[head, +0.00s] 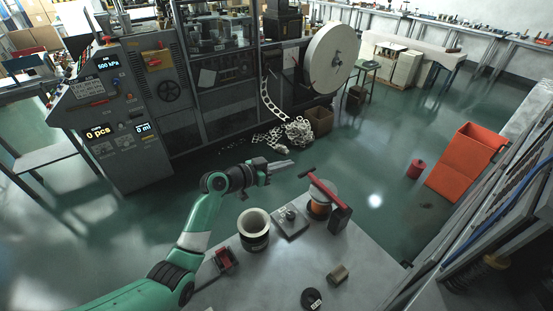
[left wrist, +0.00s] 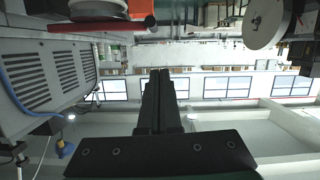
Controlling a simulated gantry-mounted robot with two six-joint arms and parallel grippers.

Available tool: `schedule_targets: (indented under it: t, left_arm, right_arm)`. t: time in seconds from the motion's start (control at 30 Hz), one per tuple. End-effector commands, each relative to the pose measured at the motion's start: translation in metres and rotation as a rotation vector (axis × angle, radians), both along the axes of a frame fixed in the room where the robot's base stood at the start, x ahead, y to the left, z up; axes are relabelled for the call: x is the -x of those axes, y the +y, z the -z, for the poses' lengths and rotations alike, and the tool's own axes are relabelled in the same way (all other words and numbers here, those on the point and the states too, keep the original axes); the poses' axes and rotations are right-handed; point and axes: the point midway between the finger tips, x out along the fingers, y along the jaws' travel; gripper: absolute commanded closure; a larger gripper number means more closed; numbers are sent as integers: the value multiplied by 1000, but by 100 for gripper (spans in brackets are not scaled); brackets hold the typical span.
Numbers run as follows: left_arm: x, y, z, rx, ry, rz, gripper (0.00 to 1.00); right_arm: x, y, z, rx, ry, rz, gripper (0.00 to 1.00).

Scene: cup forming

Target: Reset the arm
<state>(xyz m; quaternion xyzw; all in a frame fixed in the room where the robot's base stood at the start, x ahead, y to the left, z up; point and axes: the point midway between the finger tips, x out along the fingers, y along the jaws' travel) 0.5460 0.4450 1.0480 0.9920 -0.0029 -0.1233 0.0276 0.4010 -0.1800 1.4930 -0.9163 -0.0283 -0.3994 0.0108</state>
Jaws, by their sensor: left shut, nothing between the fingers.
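My left arm comes in from the lower left in the head view. Its gripper (head: 281,164) is held out over the far edge of the grey table, pointing right, with its fingers together and nothing in them. In the left wrist view the two dark fingers (left wrist: 160,105) lie side by side with no gap, against a background of wall and windows. The picture there appears turned over. My right gripper is in neither view.
On the table (head: 300,268) stand a pale-rimmed pot (head: 254,240), a grey plate-like device (head: 290,222), and a copper-coloured spool (head: 318,208) by a red-handled tool (head: 325,188). A machine (head: 215,95) stands beyond. An orange bin (head: 465,160) is at right.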

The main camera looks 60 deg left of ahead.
Motion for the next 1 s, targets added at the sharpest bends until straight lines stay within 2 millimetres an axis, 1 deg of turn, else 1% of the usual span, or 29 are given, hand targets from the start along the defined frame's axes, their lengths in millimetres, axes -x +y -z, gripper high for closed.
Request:
schedule_targets:
  t: [0.03, 0.1, 0.2, 0.3, 0.4, 0.77, 0.83, 0.87, 0.97, 1.0]
  left_arm:
    - [9, 1, -15, 3, 2, -2, 100]
    - [19, 1, -16, 4, 2, -2, 100]
    - [30, 1, -16, 3, 2, -1, 100]
    - [36, 1, -14, 1, 1, 0, 100]
    - [38, 1, -13, 1, -1, 1, 100]
    - [37, 0, -12, 0, -1, 2, 100]
    - [33, -8, -12, -1, -1, 18, 100]
    - [29, -15, -14, -2, -4, 32, 100]
    - [5, -54, -33, -23, -31, 116, 100]
    - [-6, -75, -50, -43, -60, 156, 100]
  right_arm:
    - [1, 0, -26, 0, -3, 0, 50]
    - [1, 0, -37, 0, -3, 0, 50]
    - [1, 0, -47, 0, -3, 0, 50]
    - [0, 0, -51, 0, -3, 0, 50]
    - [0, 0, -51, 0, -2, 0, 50]
    - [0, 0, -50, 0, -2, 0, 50]
    - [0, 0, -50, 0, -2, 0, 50]
    - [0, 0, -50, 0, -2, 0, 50]
    - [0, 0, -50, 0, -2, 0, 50]
    - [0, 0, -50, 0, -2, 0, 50]
